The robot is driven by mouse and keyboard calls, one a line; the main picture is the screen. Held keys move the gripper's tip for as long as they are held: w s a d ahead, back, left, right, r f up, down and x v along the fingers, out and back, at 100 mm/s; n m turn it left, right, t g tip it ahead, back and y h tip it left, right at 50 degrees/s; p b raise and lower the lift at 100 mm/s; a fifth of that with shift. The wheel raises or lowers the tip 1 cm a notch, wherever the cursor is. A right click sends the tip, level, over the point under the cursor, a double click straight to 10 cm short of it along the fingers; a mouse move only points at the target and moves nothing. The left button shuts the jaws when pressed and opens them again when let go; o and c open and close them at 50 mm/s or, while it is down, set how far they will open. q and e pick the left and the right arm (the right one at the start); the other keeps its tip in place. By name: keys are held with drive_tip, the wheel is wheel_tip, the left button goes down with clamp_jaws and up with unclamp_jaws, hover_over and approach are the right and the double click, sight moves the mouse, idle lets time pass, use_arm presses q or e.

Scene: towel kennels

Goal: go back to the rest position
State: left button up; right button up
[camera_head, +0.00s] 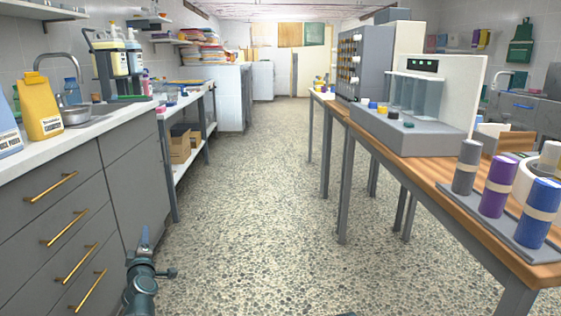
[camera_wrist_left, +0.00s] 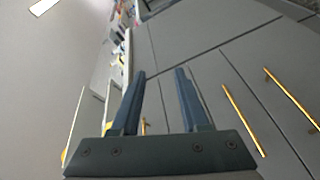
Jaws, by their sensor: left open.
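My left gripper (camera_head: 145,238) shows at the bottom left of the head view, in front of the grey drawer cabinet and over the speckled floor. In the left wrist view its two blue fingers (camera_wrist_left: 160,85) stand apart with nothing between them. The gripper is open and empty.
A grey cabinet (camera_head: 130,165) with brass handles stands close on the left, under a white counter with a sink. A wooden table (camera_head: 440,185) with rolled towels and a dispenser machine stands on the right. The floor (camera_head: 260,220) between them is clear.

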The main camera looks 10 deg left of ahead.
use_arm(q)
drive_tip(key=w+d+f+m+g+h+p, duration=0.25)
drive_tip(key=d+m+h, duration=0.35)
drive_tip(key=d, duration=0.9)
drive_tip(key=w+d+f+m+g+h+p, duration=0.15)
drive_tip(key=d+f+m+h, duration=0.45)
drive_tip(key=d, duration=0.9)
drive_tip(key=s+d+f+m+g+p, duration=0.3)
drive_tip(key=s+d+m+g+p, duration=0.35)
drive_tip(key=s+d, duration=0.8)
drive_tip(key=s+d+r+m+g+y, duration=0.2)
drive_tip(key=s+d+m+g+y, duration=0.3)
drive_tip(key=s, duration=0.4)
wheel_tip(320, 180, up, 37)
drive_tip(key=a+h+p, duration=0.1)
drive_tip(key=p, duration=3.7)
drive_tip(key=shift+w+a+h, duration=0.15)
drive_tip(key=shift+a+h, duration=0.05)
drive_tip(key=shift+h, duration=0.1)
